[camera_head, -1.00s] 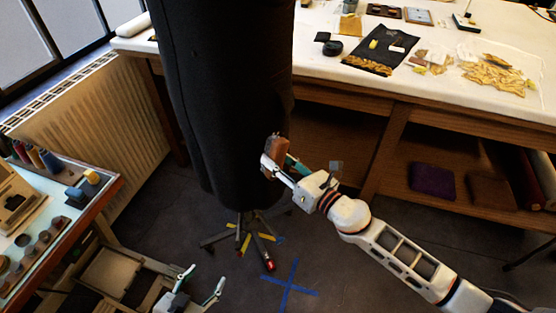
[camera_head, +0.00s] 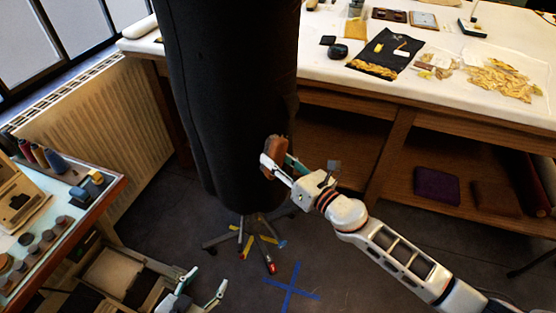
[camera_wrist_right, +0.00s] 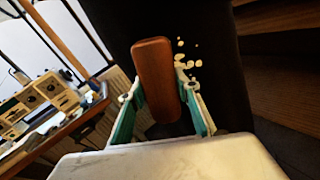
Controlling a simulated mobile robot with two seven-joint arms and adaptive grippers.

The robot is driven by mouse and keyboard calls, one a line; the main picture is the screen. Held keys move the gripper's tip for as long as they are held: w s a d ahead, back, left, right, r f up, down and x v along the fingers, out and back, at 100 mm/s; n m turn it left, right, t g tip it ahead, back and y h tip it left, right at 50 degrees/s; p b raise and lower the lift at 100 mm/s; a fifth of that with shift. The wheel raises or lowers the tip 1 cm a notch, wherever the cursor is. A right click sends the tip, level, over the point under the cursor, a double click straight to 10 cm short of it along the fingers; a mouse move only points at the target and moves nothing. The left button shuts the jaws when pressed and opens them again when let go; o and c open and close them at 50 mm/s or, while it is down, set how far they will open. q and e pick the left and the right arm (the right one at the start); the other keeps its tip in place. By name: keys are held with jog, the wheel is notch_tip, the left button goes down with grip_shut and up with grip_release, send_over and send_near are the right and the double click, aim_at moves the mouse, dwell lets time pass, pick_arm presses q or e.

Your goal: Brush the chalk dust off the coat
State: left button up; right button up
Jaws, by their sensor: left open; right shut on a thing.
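The dark coat (camera_head: 230,100) hangs on a stand with a several-legged wheeled base (camera_head: 252,238). My right gripper (camera_head: 275,164) is shut on a brown wooden brush (camera_head: 277,148) at the coat's lower right side. In the right wrist view the brush (camera_wrist_right: 156,78) sits between the green-lined fingers (camera_wrist_right: 160,112), in front of the dark coat (camera_wrist_right: 215,65). Several pale chalk spots (camera_wrist_right: 186,62) show on the coat just right of the brush. I cannot tell whether the bristles touch the cloth. My left gripper (camera_head: 204,288) is open and empty, low in the head view.
A white-topped table (camera_head: 330,65) with trays and gold trimmings stands behind and to the right. A side table (camera_head: 50,240) with bottles and pots is at left, near a radiator (camera_head: 100,120). A blue tape cross (camera_head: 291,287) marks the clear floor.

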jog(key=shift+w+a, duration=0.1)
jog(key=shift+w, duration=0.05)
pick_arm(q)
jog(key=f+b, duration=0.1)
jog(key=s+f+b, duration=0.1)
jog(key=f, duration=0.1)
jog(key=shift+f, duration=0.25)
pick_arm(e)
jog(key=w+d, duration=0.5)
jog(key=shift+w+d, duration=0.15)
dwell(0.3)
pick_arm(q)
jog(key=shift+r, duration=0.1)
pick_arm(e)
jog(key=shift+r, duration=0.1)
